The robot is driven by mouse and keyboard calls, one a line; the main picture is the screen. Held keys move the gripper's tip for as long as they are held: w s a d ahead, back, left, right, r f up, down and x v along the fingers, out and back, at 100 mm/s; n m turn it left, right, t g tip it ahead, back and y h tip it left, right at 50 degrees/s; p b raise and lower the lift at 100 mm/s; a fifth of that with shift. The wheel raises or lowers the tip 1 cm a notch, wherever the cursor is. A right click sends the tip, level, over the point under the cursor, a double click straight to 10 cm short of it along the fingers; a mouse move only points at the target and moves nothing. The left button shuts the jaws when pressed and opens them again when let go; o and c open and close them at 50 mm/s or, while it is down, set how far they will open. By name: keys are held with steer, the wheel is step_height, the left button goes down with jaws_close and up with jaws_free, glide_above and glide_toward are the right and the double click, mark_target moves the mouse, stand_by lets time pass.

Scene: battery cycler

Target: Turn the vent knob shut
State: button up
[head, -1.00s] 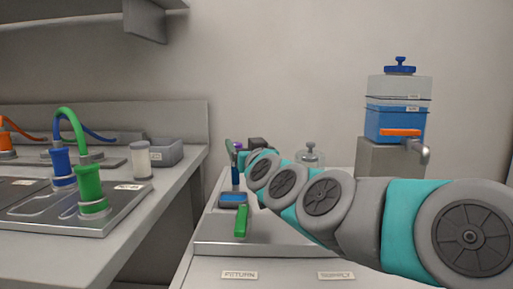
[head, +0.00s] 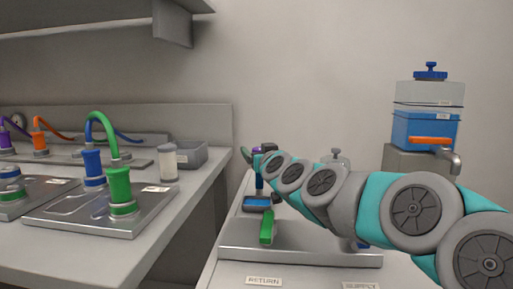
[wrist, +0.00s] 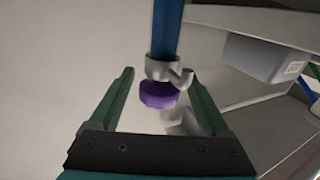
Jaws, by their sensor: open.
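A purple knob (wrist: 158,95) shows in the wrist view at the end of a blue pipe (wrist: 167,28), below a grey fitting with a side spout (wrist: 168,71). I take it as the vent knob, though no label on it is readable. My gripper (wrist: 160,76) is open, with one dark green finger on each side of the knob; I see gaps on both sides. In the head view my gripper (head: 257,153) is small and partly hidden by my arm, beside the upright blue pipe (head: 259,182). The knob's turn position cannot be told.
A metal tray (head: 300,243) with a green lever (head: 267,227) lies under my arm. A blue tank (head: 425,130) with a blue top knob (head: 430,70) and orange lever stands right. The left bench holds coloured hoses and a grey bin (head: 185,155), also in the wrist view (wrist: 262,58).

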steer(key=shift+x, duration=1.05)
jaws_close()
steer(key=shift+r+p, duration=0.15)
steer(key=shift+p, duration=0.2)
